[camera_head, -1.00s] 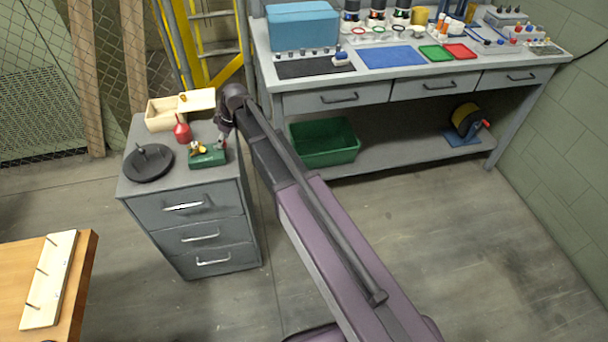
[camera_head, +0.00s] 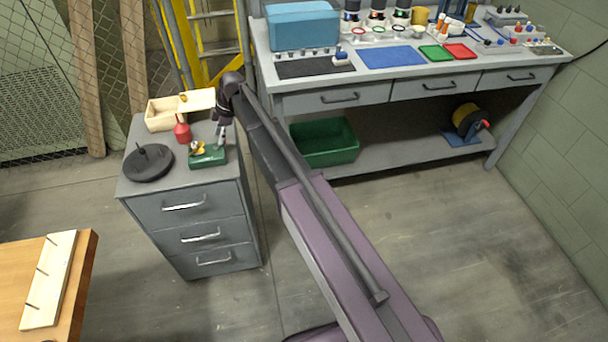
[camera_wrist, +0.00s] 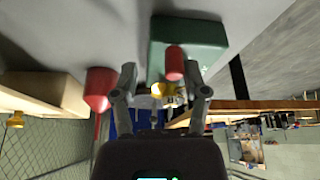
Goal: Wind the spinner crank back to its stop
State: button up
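The spinner is a green box (camera_head: 207,156) with a yellow propeller-like part (camera_head: 197,147) on the grey cabinet top. In the wrist view the green box (camera_wrist: 188,38) is at the top, with the crank's red knob (camera_wrist: 174,63) in front of it and the yellow part (camera_wrist: 168,92) below. My gripper (camera_head: 220,142) is at the right end of the box, pointing down. In the wrist view my gripper (camera_wrist: 161,72) has its fingers apart, and the red knob shows between the fingertips, nearer the right one. I see no contact with it.
A black round base with a post (camera_head: 148,163) and an open wooden box (camera_head: 160,114) share the cabinet top (camera_head: 181,183). A workbench (camera_head: 420,85) stands right.

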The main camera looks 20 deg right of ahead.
jog(key=shift+w+a+n, duration=0.1)
jog(key=shift+w+n, duration=0.1)
jog(key=shift+n, duration=0.2)
jog(key=shift+r+p, duration=0.35)
jog(key=p+v, duration=1.2)
jog(key=v, duration=0.1)
jog(key=s+d+f+m+h+b, duration=0.2)
jog(key=s+d+f+m+b, duration=0.3)
jog(key=s+d+m, duration=0.3)
jog(key=s+d+f+m+h+b, duration=0.2)
jog(key=s+d+f+m+b, duration=0.3)
jog(key=s+m, duration=0.6)
jog(key=shift+s+d+f+t+b, duration=0.35)
jog(key=shift+s+d+f, duration=0.65)
jog(key=shift+s+d, duration=1.5)
jog(key=shift+s+a, duration=0.6)
